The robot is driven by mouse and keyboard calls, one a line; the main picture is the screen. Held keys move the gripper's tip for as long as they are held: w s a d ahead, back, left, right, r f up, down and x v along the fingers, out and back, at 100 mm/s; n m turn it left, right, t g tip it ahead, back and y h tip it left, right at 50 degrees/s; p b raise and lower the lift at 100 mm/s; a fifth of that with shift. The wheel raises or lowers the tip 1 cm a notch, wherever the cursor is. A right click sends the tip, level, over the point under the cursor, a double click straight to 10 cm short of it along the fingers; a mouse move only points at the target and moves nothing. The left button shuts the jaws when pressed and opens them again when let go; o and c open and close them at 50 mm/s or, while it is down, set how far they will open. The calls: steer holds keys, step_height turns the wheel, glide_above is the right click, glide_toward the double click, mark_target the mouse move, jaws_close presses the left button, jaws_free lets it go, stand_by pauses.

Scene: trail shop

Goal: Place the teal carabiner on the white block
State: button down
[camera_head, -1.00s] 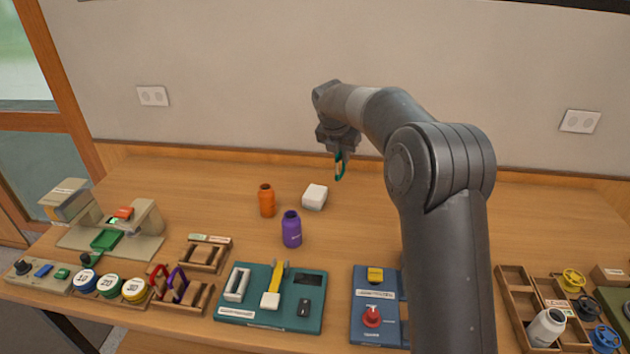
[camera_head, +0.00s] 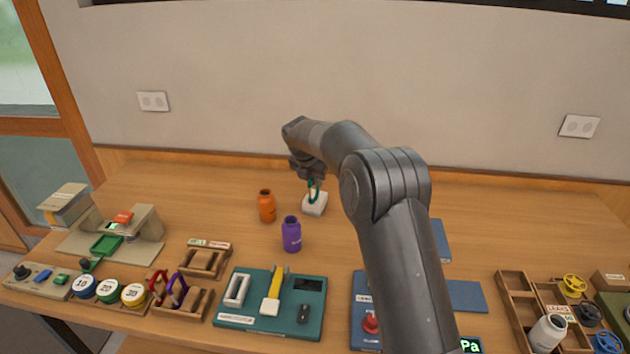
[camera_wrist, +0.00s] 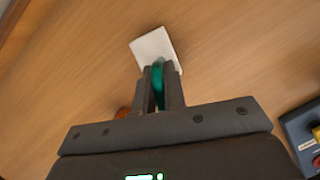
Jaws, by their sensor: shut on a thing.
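The teal carabiner (camera_head: 314,192) is held upright in my gripper (camera_head: 313,180), which is shut on it. In the head view it overlaps the white block (camera_head: 315,205) on the wooden table. In the wrist view the carabiner (camera_wrist: 158,78) shows between my two fingers (camera_wrist: 159,88), and the white block (camera_wrist: 153,46) lies just beyond the fingertips, partly hidden by them. I cannot tell whether the carabiner touches the block.
An orange bottle (camera_head: 267,206) and a purple bottle (camera_head: 291,234) stand left of and in front of the block. A teal board (camera_head: 270,320), wooden racks (camera_head: 204,260) and trays (camera_head: 515,290) line the table's front. The table behind the bottles is clear.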

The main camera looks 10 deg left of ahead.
steer(key=shift+f, duration=0.15)
steer(key=c, duration=1.5)
jaws_free()
steer(key=v, duration=1.2)
steer(key=s+d+r+m, duration=0.7)
steer(key=s+d+r, duration=0.1)
steer(key=s+d, duration=0.15)
steer(key=s+d+r+m+y, duration=0.1)
steer(key=s+d+m, duration=0.7)
steer(key=s, duration=0.3)
steer(key=s+d+r+m, duration=0.1)
steer(key=s+d+m, duration=0.65)
steer(key=s, duration=0.35)
steer(key=s+d+f+m, duration=0.1)
steer(key=s+f+m, duration=0.2)
steer(key=s, duration=0.3)
steer(key=s+d+f+m+t, duration=0.1)
steer(key=s+d+f+m, duration=0.1)
steer(key=s+m, duration=0.4)
steer(key=shift+f+y, duration=0.4)
steer(key=shift+f, duration=0.45)
